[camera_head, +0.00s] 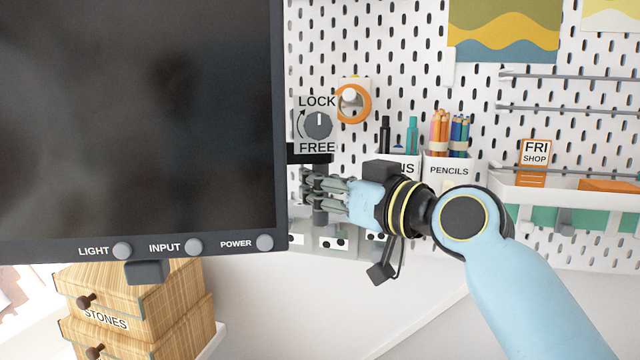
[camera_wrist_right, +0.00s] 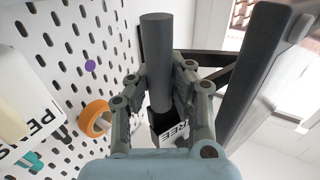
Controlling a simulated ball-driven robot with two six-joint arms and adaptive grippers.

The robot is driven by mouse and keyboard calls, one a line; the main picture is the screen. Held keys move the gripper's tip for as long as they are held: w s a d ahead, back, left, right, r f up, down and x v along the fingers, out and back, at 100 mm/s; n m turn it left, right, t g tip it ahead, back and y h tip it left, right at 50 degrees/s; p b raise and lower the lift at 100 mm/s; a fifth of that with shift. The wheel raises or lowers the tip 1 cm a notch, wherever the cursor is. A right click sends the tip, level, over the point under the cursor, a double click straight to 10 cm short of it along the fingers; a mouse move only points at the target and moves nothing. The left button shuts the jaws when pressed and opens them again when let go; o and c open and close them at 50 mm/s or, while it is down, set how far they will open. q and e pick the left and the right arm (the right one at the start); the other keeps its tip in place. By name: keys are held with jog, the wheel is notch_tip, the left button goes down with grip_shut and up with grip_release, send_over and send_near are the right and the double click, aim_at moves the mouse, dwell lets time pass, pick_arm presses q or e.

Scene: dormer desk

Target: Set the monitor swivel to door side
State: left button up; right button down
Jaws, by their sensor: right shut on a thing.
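The monitor (camera_head: 140,120) fills the left of the head view, its dark screen facing me; its edge also shows in the wrist view (camera_wrist_right: 258,70). A dark grey upright handle (camera_wrist_right: 157,50) stands beside the monitor's right edge. My right gripper (camera_head: 312,190) is shut around this handle; its fingers (camera_wrist_right: 162,80) sit on both sides of it in the wrist view. A round grey knob (camera_head: 318,125) above, with LOCK over it and FREE under it, has its white mark pointing up towards LOCK. My left gripper is not in view.
A pegboard (camera_head: 400,40) stands behind, with an orange ring (camera_head: 353,102), a pencils cup (camera_head: 450,170) and a white shelf (camera_head: 560,195). Sockets (camera_head: 333,241) sit below the gripper. Wooden drawers (camera_head: 140,300) stand under the monitor. The lower middle is clear.

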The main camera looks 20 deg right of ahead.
jog(key=shift+a, duration=0.25)
dwell(0.3)
jog(key=shift+w+d+b, duration=0.1)
jog(key=shift+w+b, duration=0.1)
jog(key=shift+b, duration=0.1)
jog(key=w+d+n+y+b, duration=0.1)
jog(key=w+b, duration=0.4)
jog(key=w, duration=0.1)
jog(key=shift+w+g, duration=0.2)
jog(key=shift+g, duration=0.2)
jog(key=c, duration=1.1)
grip_release()
jog(key=shift+d, duration=0.4)
jog(key=shift+c, duration=0.2)
jog(key=shift+a, duration=0.15)
